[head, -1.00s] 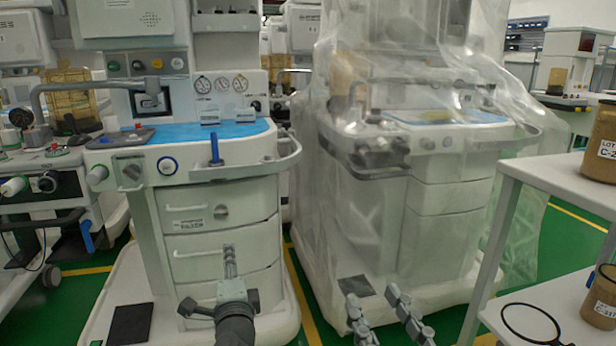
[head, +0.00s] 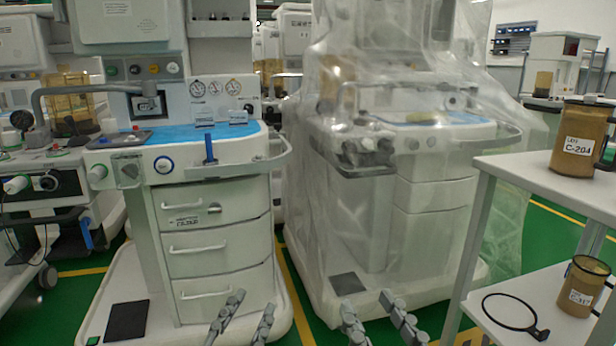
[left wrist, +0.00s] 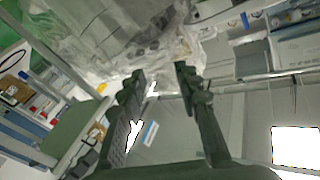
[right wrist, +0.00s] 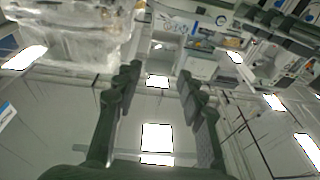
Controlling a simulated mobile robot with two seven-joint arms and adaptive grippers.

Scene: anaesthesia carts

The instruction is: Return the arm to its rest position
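My left gripper (head: 253,301) is low in the head view, in front of the lower part of the uncovered anaesthesia cart (head: 219,226). Its two grey fingers are spread with nothing between them. The left wrist view also shows its fingers (left wrist: 160,75) apart and empty. My right gripper (head: 366,300) is low in the head view, in front of the base of the plastic-covered cart (head: 436,196). Its fingers are apart and empty, as they also are in the right wrist view (right wrist: 158,73). Neither gripper visibly touches anything. Most of both arms is out of the head view.
The uncovered cart has several drawers and a curved rail (head: 238,168). A white shelf stand (head: 486,190) on the right holds amber canisters, one on top (head: 578,134) and one below (head: 583,284), beside a black ring (head: 511,312). Green floor shows between the carts.

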